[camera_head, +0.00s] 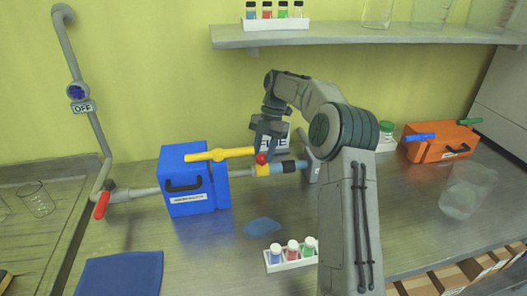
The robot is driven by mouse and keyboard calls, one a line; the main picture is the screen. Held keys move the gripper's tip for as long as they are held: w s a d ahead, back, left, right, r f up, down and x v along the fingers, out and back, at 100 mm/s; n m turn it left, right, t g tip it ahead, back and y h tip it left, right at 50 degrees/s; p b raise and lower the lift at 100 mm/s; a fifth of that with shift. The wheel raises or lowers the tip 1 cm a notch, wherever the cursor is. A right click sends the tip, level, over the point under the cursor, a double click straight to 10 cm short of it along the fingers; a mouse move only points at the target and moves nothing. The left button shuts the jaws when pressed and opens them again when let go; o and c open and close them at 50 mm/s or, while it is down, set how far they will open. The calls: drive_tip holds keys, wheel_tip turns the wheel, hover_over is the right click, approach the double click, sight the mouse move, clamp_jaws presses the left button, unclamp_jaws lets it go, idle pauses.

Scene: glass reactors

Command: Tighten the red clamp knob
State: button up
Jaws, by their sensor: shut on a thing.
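The red clamp knob (261,159) is a small red ball above a yellow clamp (263,170) on a horizontal pipe, right of the blue box. My gripper (265,148) points down from above and is shut on the red knob. The fingers hide part of the knob's upper side.
A vial rack (291,257) and a blue patch (262,227) lie in front. A shelf (360,35) runs above. An orange box (440,142) stands right.

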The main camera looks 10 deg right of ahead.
drive_tip(key=shift+m, duration=0.3)
drive_tip(key=m, duration=0.1)
drive_tip(key=m+t+b, duration=0.1)
drive_tip(key=shift+s+d+f+m+y, duration=0.1)
drive_tip(key=shift+s+m+y, duration=0.05)
drive_tip(key=shift+m+y, duration=0.2)
drive_tip(key=m+t+b, duration=0.1)
drive_tip(key=m, duration=0.1)
drive_tip(key=m+b, duration=0.2)
drive_tip(key=shift+s+m+t, duration=0.15)
drive_tip(key=shift+m+t, duration=0.2)
drive_tip(key=shift+t, duration=0.05)
drive_tip(key=m+t+b, duration=0.1)
drive_tip(key=m+b, duration=0.1)
drive_tip(key=m, duration=0.1)
drive_tip(key=shift+s+m, duration=0.15)
drive_tip(key=shift+m, duration=0.15)
drive_tip(key=shift+s+m+t+b, duration=0.15)
drive_tip(key=shift+m+t+b, duration=0.8)
drive_tip(key=shift+m, duration=0.95)
drive_tip(key=o, duration=1)
